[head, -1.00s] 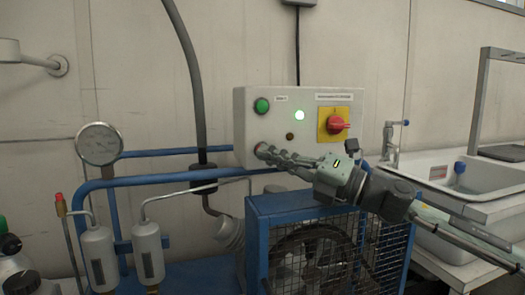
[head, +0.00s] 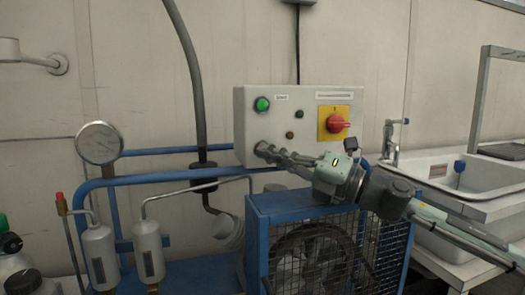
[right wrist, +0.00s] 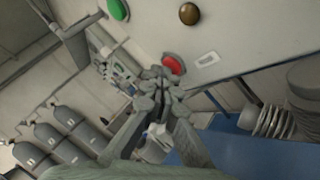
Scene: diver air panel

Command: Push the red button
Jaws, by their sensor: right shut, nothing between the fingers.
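The grey control box (head: 246,128) hangs on the wall. Its red button (right wrist: 174,64) shows clearly in the right wrist view, low on the box face. In the head view the button is mostly hidden behind the fingertips. My right gripper (head: 268,152) is shut and empty, with its fingertips at the lower left of the box. In the right wrist view the fingertips (right wrist: 161,82) reach the button's lower edge; I cannot tell whether they press it. My left gripper is not in view.
A green button (head: 262,104), a small dark green lamp (head: 299,114), an amber lamp (head: 290,135) and a red rotary switch (head: 337,123) are on the same box. A blue caged fan unit (head: 258,204) stands below. A pressure gauge (head: 98,144) is at left, a sink (head: 470,182) at right.

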